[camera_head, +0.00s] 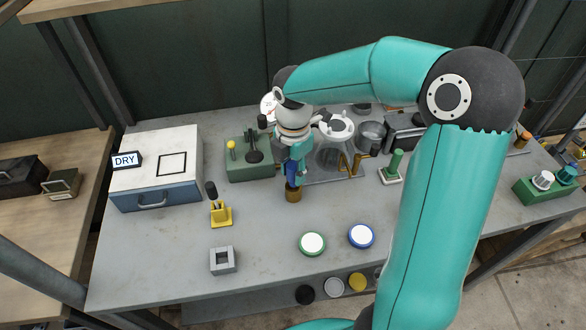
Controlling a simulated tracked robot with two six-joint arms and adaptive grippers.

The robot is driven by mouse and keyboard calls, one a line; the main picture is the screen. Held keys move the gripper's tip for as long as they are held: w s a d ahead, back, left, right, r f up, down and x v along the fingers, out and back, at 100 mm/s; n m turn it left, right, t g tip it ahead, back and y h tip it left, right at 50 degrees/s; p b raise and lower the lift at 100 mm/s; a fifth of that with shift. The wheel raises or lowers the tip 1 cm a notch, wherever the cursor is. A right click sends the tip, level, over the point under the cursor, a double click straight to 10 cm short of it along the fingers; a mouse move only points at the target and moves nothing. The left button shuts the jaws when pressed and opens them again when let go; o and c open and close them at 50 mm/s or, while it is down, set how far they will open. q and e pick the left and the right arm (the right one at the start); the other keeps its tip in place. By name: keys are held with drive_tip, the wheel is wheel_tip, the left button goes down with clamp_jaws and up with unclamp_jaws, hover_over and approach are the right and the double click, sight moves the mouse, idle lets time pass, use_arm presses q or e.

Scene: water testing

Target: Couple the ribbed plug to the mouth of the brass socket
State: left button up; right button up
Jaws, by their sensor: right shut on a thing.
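My right arm reaches over the table from the right, and its right gripper (292,175) points down near the middle. It is shut on a small blue piece, likely the ribbed plug (292,183), mostly hidden by the fingers. The brass socket (293,196) is a short brown-gold cylinder directly below the gripper. The blue piece's lower end is at or just over the socket's mouth in this view. I cannot tell whether it is inside the mouth or above it. My left gripper is not in view.
A white-topped box marked DRY (185,185) stands at left. A green block (250,172) with knobs is left of the gripper. A yellow holder (221,215), a grey square frame (222,260), and green (312,244) and blue (361,236) rimmed discs lie in front. The table between them is clear.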

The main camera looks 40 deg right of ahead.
sight(293, 165)
drive_tip(key=shift+f+b, duration=1.05)
drive_tip(key=shift+f, duration=0.35)
drive_tip(key=o, duration=1.1)
wheel_tip(293, 165, up, 12)
drive_tip(key=shift+f, duration=0.1)
